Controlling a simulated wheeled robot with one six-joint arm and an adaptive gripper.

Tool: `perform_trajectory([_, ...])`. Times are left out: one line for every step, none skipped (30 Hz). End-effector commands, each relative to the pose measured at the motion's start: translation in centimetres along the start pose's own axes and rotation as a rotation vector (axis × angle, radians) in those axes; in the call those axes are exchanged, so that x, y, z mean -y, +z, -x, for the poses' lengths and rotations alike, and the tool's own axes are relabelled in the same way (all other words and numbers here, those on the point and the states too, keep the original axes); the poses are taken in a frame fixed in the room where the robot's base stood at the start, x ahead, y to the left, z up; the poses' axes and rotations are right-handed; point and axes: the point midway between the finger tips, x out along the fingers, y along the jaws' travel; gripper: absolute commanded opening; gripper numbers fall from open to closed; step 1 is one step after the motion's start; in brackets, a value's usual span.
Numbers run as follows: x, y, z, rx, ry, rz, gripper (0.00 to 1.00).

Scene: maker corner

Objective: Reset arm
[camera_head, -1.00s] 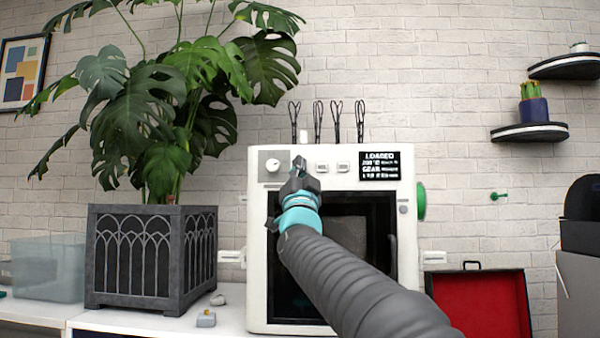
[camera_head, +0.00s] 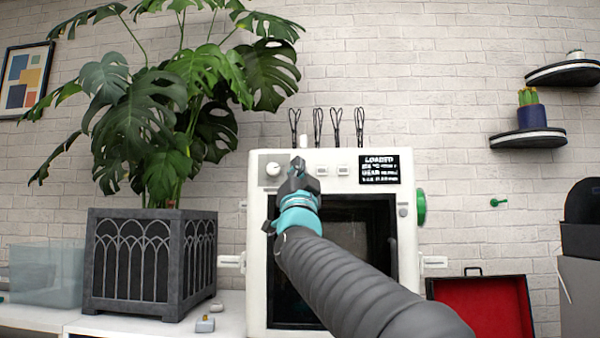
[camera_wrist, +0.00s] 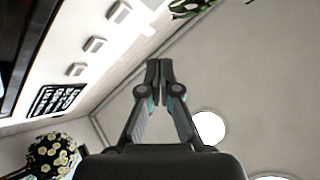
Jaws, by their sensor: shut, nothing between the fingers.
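My gripper (camera_head: 298,166) shows in the head view in front of the white machine (camera_head: 256,250), at the height of its top panel. My grey arm reaches to it from the lower right and covers part of the machine's dark window. In the wrist view my gripper (camera_wrist: 159,68) has its two fingertips together, with nothing between them. In that view the machine's white panel (camera_wrist: 75,70) with its buttons lies to the left, and pale ceiling fills the right.
A large plant stands in a dark grey planter (camera_head: 130,302) left of the machine. A clear bin (camera_head: 45,272) is farther left. An open red-lined case (camera_head: 485,306) is at the lower right. Dark wall shelves (camera_head: 528,138) hang at the right. A small grey object (camera_head: 205,325) lies on the counter.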

Motion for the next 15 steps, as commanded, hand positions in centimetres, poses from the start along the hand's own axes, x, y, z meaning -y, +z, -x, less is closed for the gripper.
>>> perform_trajectory([0.0, 0.0, 0.0, 0.000, 0.000, 0.000, 0.00])
perform_trajectory([0.0, 0.0, 0.0, 0.000, 0.000, 0.000, 0.00])
perform_trajectory([0.0, 0.0, 0.0, 0.000, 0.000, 0.000, 0.00])
perform_trajectory([0.0, 0.0, 0.0, 0.000, 0.000, 0.000, 0.00])
perform_trajectory([0.0, 0.0, 0.0, 0.000, 0.000, 0.000, 0.00])
perform_trajectory([0.0, 0.0, 0.0, 0.000, 0.000, 0.000, 0.00])
perform_trajectory([0.0, 0.0, 0.0, 0.000, 0.000, 0.000, 0.00])
perform_trajectory([0.0, 0.0, 0.0, 0.000, 0.000, 0.002, 0.00])
perform_trajectory([0.0, 0.1, 0.0, 0.006, 0.001, 0.003, 0.00])
perform_trajectory([-0.1, 0.4, 0.0, 0.016, 0.002, 0.004, 0.00])
perform_trajectory([-0.1, 0.7, 0.0, 0.030, 0.003, 0.006, 0.00])
perform_trajectory([-0.1, 1.3, 0.0, 0.059, 0.004, 0.011, 0.00])
perform_trajectory([-0.2, 2.0, 0.1, 0.089, 0.005, 0.017, 0.00])
perform_trajectory([-0.3, 3.1, 0.3, 0.129, 0.008, 0.025, 0.00])
perform_trajectory([-0.8, 5.0, 0.9, 0.198, 0.015, 0.041, 0.00])
